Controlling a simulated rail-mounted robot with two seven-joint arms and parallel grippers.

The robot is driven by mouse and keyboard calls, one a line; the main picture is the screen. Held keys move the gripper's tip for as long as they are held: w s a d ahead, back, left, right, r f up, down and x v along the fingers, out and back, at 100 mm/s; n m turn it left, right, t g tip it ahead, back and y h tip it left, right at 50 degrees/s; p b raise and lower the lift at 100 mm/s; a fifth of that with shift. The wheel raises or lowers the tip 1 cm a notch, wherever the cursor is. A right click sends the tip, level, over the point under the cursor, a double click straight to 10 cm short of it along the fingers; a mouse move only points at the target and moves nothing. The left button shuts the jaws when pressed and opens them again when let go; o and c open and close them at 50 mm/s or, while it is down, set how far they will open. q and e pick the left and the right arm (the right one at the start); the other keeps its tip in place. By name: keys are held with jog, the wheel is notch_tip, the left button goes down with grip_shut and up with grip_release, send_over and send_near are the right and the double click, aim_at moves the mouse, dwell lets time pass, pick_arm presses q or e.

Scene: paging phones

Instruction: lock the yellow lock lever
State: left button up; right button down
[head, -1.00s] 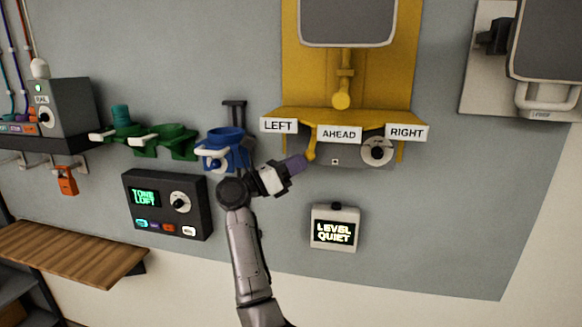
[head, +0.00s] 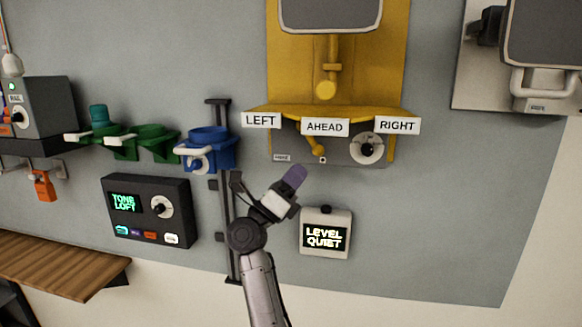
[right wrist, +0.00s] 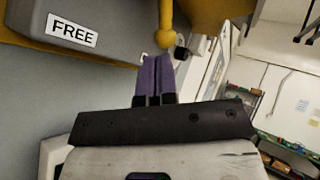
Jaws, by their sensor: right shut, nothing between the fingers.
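The yellow lock lever (head: 316,143) hangs below the yellow wall bracket (head: 340,60), left of a round dial (head: 367,147). Its rounded knob also shows in the right wrist view (right wrist: 165,38), just beyond my fingertips. My right gripper (head: 295,176) is below and slightly left of the lever, with its purple fingers pointing up at it. The fingers are shut with nothing between them. In the right wrist view they are close to the knob; I cannot tell whether they touch. A FREE label (right wrist: 72,30) is left of the lever there. My left gripper is not in view.
White labels LEFT (head: 261,120), AHEAD (head: 324,127) and RIGHT (head: 397,125) line the bracket's front. A LEVEL QUIET box (head: 325,232) sits just right of my arm. A blue holder (head: 207,150) and TONE LOFT panel (head: 150,211) are left.

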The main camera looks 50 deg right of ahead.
jog(key=s+d+f+b+v, duration=0.1)
jog(key=s+b+v, duration=0.1)
jog(key=v, duration=0.9)
jog(key=shift+f, duration=0.45)
jog(key=shift+a, duration=0.1)
